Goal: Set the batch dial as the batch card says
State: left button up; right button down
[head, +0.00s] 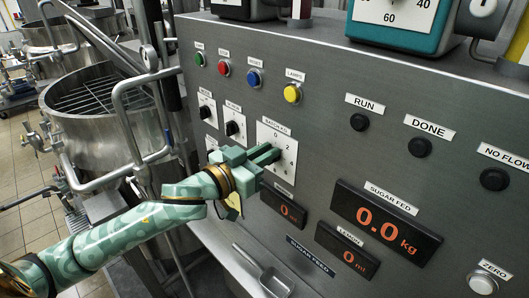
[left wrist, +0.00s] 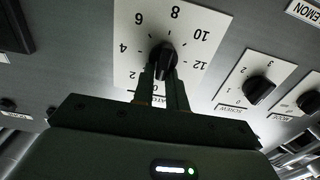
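The batch dial is a black knob (left wrist: 162,55) on a white plate (head: 287,137) marked from 0 to 12. The plate's label is partly covered. My left gripper (head: 264,155) is at this plate and hides the knob in the head view. In the left wrist view the two dark fingers (left wrist: 163,86) stand close together, one on each side of the knob, and appear shut on it. The knob's exact setting cannot be read. A pale yellow piece (head: 234,204) shows behind the gripper; I cannot read it or tell if it is the batch card. My right gripper is not in view.
Two smaller dials (head: 207,112) (head: 235,128) sit left of the plate. Green, red, blue and yellow buttons (head: 292,94) are above. The sugar display (head: 385,222) reads 0.0 kg, the lemon display (head: 347,251) 0 ml. A metal scoop (head: 270,279) is below; steel vessels (head: 98,115) stand left.

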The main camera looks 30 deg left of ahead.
pick_arm(q)
grip_shut()
